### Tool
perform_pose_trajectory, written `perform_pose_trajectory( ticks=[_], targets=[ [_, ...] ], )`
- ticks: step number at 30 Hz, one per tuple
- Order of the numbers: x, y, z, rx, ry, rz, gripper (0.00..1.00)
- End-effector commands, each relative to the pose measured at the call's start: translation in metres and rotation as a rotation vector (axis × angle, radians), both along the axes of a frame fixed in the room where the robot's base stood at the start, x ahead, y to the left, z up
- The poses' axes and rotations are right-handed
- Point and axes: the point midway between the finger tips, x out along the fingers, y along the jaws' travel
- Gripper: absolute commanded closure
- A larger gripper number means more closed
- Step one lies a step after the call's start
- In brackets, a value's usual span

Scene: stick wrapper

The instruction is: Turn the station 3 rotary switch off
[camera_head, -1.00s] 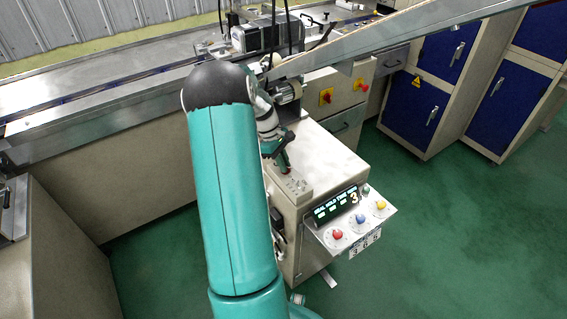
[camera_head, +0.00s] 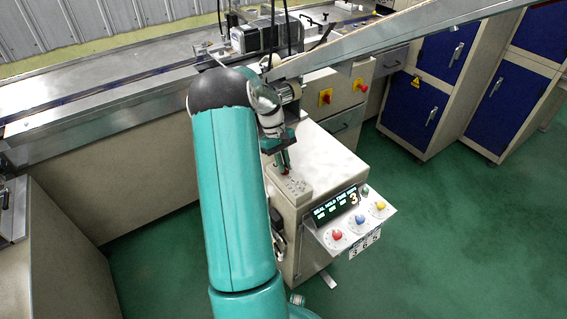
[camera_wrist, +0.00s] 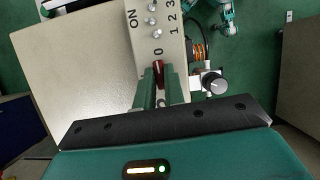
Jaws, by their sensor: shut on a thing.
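The station 3 cabinet (camera_head: 325,163) stands ahead, with a small switch panel on its top (camera_head: 296,188). In the wrist view the panel (camera_wrist: 176,50) carries the marks ON, 0 and 1 2 3. A red switch handle (camera_wrist: 158,67) shows between my fingers, beside the 0 mark. My gripper (camera_wrist: 160,80) is shut on this red handle, and the fingers hide much of it. In the head view my gripper (camera_head: 284,164) points down at the panel, and only a trace of red shows at its tips.
Several silver toggles (camera_wrist: 151,20) sit in a row close to the red handle. A display (camera_head: 335,206) and coloured knobs (camera_head: 359,219) are on the cabinet's front ledge. Green floor lies clear at right.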

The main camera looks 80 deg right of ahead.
Motion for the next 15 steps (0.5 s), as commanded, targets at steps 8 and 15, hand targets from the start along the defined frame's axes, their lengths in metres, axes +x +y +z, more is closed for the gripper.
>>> perform_pose_trajectory(
  ticks=[8,15],
  targets=[
    [0.0015,-0.0008,0.0011,-0.003,-0.002,0.003,0.7],
    [0.0006,-0.0004,0.0005,-0.001,-0.001,0.002,0.67]
  ],
)
